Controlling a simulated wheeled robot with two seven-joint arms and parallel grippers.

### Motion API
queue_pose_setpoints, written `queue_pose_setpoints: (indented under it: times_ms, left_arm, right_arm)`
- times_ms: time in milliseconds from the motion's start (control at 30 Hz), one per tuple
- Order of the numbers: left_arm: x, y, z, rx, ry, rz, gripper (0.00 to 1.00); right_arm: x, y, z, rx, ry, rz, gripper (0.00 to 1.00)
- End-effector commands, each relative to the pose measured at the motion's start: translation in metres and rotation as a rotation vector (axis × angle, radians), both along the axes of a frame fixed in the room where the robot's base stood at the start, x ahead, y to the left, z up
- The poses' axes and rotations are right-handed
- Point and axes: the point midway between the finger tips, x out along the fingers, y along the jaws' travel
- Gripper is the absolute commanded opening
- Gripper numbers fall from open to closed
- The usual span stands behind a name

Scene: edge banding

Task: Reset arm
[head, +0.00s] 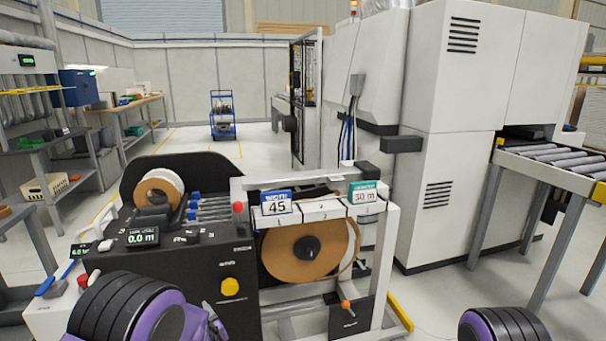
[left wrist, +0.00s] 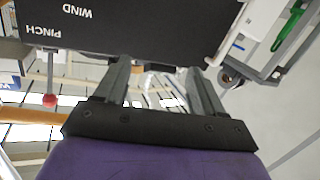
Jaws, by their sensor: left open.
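My left gripper (left wrist: 158,68) shows in the left wrist view with its two dark fingers spread apart and nothing between them. Its fingertips appear near the edge of a black machine panel (left wrist: 140,22) marked WIND and PINCH; I cannot tell whether they touch it. In the head view my left arm (head: 125,308), black and purple, is at the lower left in front of the black winding machine (head: 190,280); its fingers are not clearly visible there. Part of my right arm (head: 500,326) shows at the bottom right; its gripper is out of frame.
The winder has a 0.0 m display (head: 142,237), a yellow knob (head: 230,286) and a brown reel (head: 302,254) in a white frame. A large white machine (head: 455,180) and roller conveyor (head: 560,162) stand right. A workbench (head: 135,103) and blue cart (head: 222,115) are behind.

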Motion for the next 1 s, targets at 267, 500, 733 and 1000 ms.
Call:
queue_pose_setpoints:
  times_ms: [267,500,733,1000]
  left_arm:
    - [-0.15,0.019,-0.118,-0.216,0.404,-0.149,0.69]
    - [-0.338,0.021,-0.159,-0.414,0.841,-0.161,0.69]
    - [-0.402,0.027,-0.159,-0.457,0.973,-0.106,0.69]
    - [-0.401,0.027,-0.16,-0.454,0.971,-0.108,0.69]
  right_arm:
    - [0.0,0.0,0.017,0.0,0.0,0.0,0.51]
    - [0.0,0.0,0.032,0.0,0.0,0.0,0.51]
    - [0.0,0.0,0.04,0.0,0.0,0.0,0.51]
    - [0.0,0.0,0.039,0.0,0.0,0.0,0.51]
